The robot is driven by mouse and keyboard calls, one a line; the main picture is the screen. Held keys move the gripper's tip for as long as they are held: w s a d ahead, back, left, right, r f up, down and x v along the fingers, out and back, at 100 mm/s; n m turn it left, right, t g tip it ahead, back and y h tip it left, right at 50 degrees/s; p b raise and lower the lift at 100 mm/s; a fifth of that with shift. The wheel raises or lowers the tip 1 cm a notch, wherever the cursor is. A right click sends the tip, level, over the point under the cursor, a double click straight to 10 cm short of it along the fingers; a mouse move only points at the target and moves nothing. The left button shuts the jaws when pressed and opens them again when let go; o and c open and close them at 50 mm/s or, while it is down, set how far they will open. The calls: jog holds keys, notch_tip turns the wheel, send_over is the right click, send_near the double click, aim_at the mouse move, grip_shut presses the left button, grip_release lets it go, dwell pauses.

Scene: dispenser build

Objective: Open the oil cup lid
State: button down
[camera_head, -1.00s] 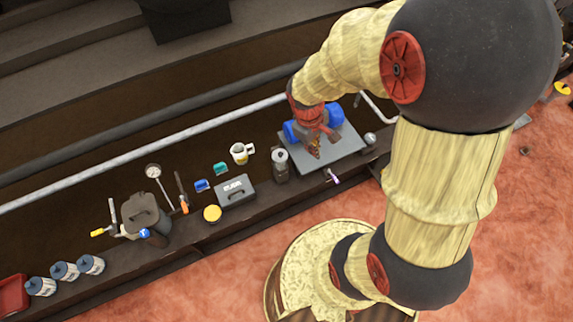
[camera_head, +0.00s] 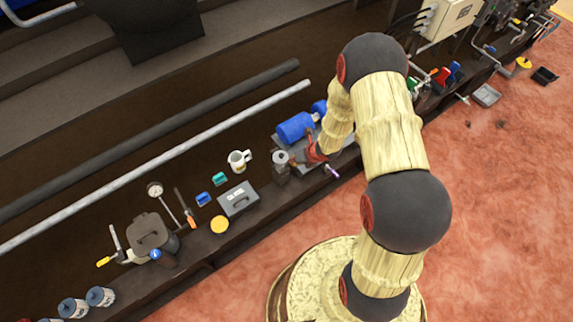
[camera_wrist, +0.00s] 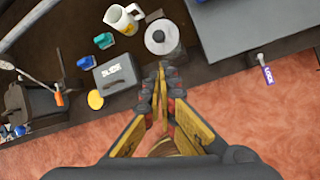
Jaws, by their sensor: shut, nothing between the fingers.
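A grey metal cup with a round lid and a small knob on top, which looks like the oil cup (camera_head: 281,165), stands upright on the dark ledge. Its lid (camera_wrist: 160,37) lies flat on top in the wrist view and appears closed. My gripper (camera_head: 300,160) is just right of the cup in the head view. In the wrist view my gripper (camera_wrist: 162,68) has its fingers together and empty, with the tips just in front of the cup's near side. I cannot tell whether the tips touch it.
A grey plate (camera_wrist: 245,25) with a blue motor (camera_head: 295,127) is right of the cup. A white mug (camera_head: 239,160), a grey box (camera_head: 238,199) and a yellow disc (camera_head: 219,225) stand to the left. A purple tag (camera_wrist: 267,75) hangs at the ledge's front.

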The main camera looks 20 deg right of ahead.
aim_at(280, 156)
jog(key=shift+n, duration=0.5)
jog(key=b+x, duration=0.3)
jog(key=x, duration=0.7)
jog(key=shift+w+r, duration=0.1)
jog(key=shift+r, duration=0.15)
jog(key=shift+a+r+g+p, duration=0.1)
jog(key=shift+g+p, duration=0.2)
jog(key=shift+p, duration=0.05)
